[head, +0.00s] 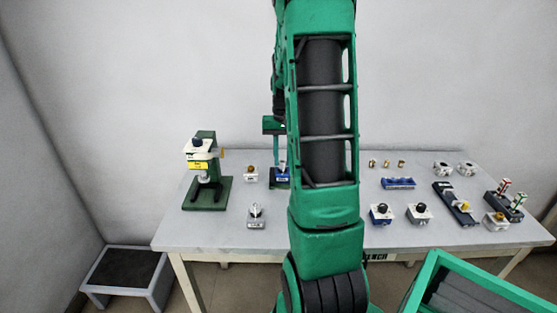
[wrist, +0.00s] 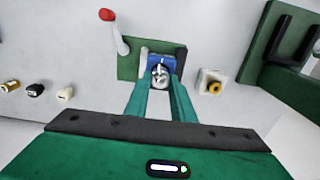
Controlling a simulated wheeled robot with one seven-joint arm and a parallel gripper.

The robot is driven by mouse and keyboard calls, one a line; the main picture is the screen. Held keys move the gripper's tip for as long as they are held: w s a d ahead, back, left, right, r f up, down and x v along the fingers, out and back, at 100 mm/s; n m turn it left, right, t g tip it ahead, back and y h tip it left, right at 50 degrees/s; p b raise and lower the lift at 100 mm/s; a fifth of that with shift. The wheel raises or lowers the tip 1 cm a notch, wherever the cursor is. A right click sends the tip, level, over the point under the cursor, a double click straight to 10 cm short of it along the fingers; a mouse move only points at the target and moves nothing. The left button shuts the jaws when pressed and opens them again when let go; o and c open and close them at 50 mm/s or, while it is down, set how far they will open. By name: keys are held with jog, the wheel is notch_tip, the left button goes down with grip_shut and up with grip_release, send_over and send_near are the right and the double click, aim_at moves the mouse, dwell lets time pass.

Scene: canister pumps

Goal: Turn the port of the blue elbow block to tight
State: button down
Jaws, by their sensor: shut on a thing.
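The blue elbow block (head: 283,180) sits towards the back of the table, left of my arm in the head view. In the wrist view the blue block (wrist: 162,58) is on a green base plate (wrist: 129,66), with a silver-white fitting (wrist: 160,75) on its near side. My gripper (wrist: 160,80) is shut on this fitting, one teal finger on each side. In the head view my gripper (head: 280,163) points down at the block. The fingers partly hide the fitting, and I cannot read any tight mark.
A red-tipped lever (wrist: 116,32) rises beside the base plate. A white block with a brass ring (wrist: 210,84) is close by on the right. A green stand (head: 207,188) is at the table's left. Several blocks, including a blue strip (head: 398,183), fill the right side.

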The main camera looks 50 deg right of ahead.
aim_at(282, 162)
jog(key=shift+m, duration=1.5)
jog(key=c, duration=1.5)
grip_release()
jog(key=shift+r, duration=0.55)
notch_tip(282, 162, up, 10)
jog(key=shift+f, duration=0.2)
jog(key=shift+a, duration=0.1)
